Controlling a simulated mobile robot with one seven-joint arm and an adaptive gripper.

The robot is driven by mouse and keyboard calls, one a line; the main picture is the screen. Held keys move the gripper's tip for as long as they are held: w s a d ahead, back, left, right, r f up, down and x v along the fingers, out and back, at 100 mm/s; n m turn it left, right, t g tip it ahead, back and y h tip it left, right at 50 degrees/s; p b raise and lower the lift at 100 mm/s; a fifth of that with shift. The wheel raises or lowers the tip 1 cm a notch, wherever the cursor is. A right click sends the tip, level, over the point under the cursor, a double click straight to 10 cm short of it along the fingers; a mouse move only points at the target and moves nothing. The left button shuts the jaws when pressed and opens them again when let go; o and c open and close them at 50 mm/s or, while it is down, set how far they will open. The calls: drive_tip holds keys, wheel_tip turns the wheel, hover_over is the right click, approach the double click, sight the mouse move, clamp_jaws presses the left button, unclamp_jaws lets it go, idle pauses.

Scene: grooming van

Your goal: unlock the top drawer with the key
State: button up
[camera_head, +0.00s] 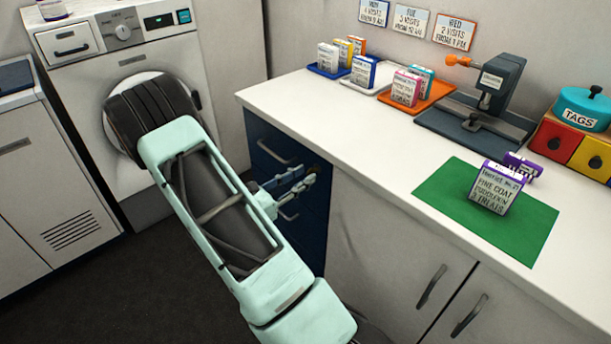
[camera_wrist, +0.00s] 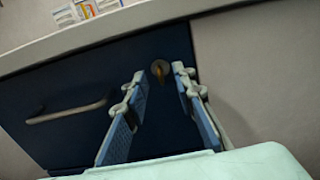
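The top drawer (camera_wrist: 70,90) is a dark blue front with a bar handle, set under the white countertop. It also shows in the head view (camera_head: 262,135) and looks closed. A small brass-coloured piece (camera_wrist: 159,70) sits near its right edge; I cannot tell whether it is the lock alone or the key in it. My gripper (camera_wrist: 157,84) faces the drawer with its fingers apart, the brass piece showing between and beyond the tips. In the head view my gripper (camera_head: 298,183) is in front of the blue drawers. I see nothing held between the fingers.
White cupboard doors (camera_head: 385,240) adjoin the drawers on the right. The countertop overhangs above my gripper. On it are a green mat (camera_head: 435,195), an orange tray (camera_head: 410,104) and a grey clamp-like device (camera_head: 495,85). A washing machine (camera_head: 130,50) stands at left.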

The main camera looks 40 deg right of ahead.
drive_tip(key=shift+d, duration=0.85)
drive_tip(key=shift+c, duration=0.6)
clamp_jaws()
